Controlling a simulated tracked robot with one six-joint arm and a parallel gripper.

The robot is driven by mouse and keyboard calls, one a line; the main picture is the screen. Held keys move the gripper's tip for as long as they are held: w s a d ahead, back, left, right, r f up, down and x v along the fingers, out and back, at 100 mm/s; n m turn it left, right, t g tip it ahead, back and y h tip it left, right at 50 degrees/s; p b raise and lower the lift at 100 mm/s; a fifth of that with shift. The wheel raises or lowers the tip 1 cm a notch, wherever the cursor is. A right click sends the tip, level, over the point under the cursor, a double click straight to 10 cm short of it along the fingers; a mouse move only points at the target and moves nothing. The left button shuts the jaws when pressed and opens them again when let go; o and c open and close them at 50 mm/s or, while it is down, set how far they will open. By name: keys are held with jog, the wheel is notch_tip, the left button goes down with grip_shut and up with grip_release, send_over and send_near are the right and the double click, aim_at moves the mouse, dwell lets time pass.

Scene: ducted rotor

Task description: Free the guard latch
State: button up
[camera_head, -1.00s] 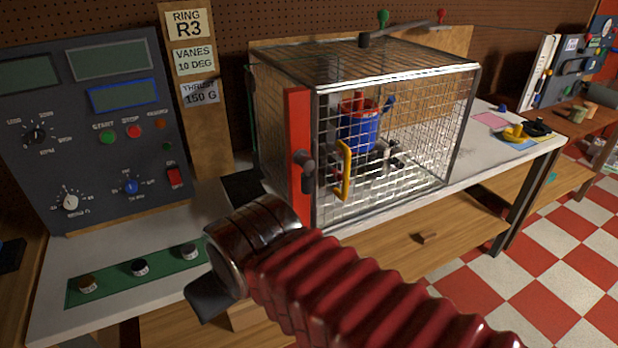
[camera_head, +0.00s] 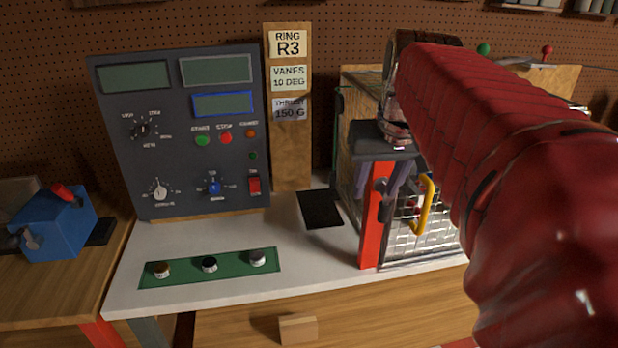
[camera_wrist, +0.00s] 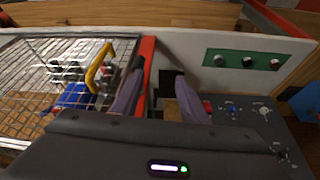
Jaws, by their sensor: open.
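The wire-mesh guard (camera_head: 428,238) stands at the right in the head view, with a red post (camera_head: 372,240) at its front left edge. In the wrist view the red post (camera_wrist: 147,50) runs between the fingertips (camera_wrist: 158,74), nearer the left one; I cannot make out the latch there. The yellow handle (camera_head: 424,205) on the mesh door also shows in the wrist view (camera_wrist: 98,66).
A control panel (camera_head: 183,130) stands left of the guard, with a sign board (camera_head: 291,160) beside it. A green strip with knobs (camera_head: 210,268) and a black pad (camera_head: 320,208) lie on the white bench. A blue device (camera_head: 58,225) sits at far left.

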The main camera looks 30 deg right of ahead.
jog(key=m, duration=0.1)
send_near(387, 202)
jog(key=r, duration=0.2)
jog(key=shift+s+a+f, duration=0.15)
jog(key=shift+a+f, duration=0.05)
jog(key=shift+a, duration=0.05)
jog(key=x, duration=1.3)
jog(key=shift+d+f, duration=0.15)
jog(key=shift+f, duration=0.25)
jog(key=shift+c, duration=0.6)
grip_shut()
